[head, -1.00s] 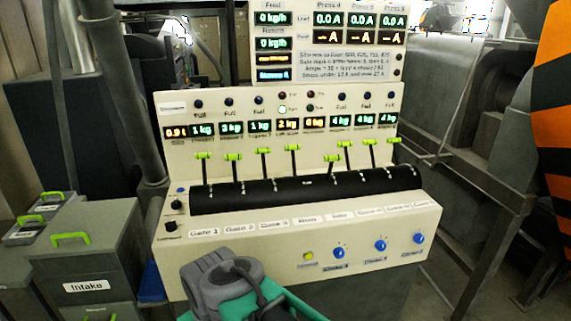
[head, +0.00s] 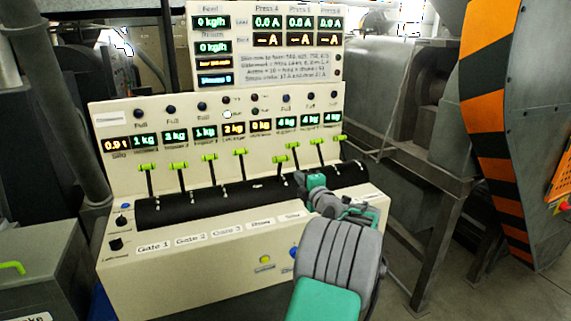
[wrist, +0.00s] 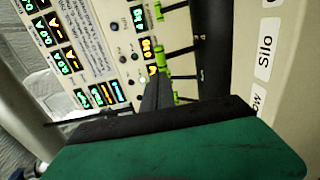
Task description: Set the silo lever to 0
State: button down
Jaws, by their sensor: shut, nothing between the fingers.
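The silo lever (head: 279,159) appears to be the fifth from the left in the row, in line with the "Silo" label (head: 292,216). Its green handle sits lower than its neighbours', so it looks tilted toward me. My gripper (head: 302,179) is at the front of the black curved lever housing (head: 215,203), just right of and below that handle, with no clear contact. In the wrist view the dark fingers of my gripper (wrist: 160,88) are together and empty, close to the green-handled levers. The Silo label (wrist: 265,55) shows there at right. I cannot tell which handle there is the silo's.
Other green-handled levers stand close on both sides, such as the fourth lever (head: 239,152) and the sixth lever (head: 290,146). Lit displays (head: 233,128) run above them. A yellow button (head: 265,259) and blue knob are below. A grey box (head: 45,265) stands at left.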

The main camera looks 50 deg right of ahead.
aim_at(282, 160)
jog(key=p+x, duration=0.4)
jog(key=x, duration=0.8)
jog(key=shift+w, duration=0.25)
jog(key=shift+w+r, duration=0.1)
jog(key=shift+w, duration=0.05)
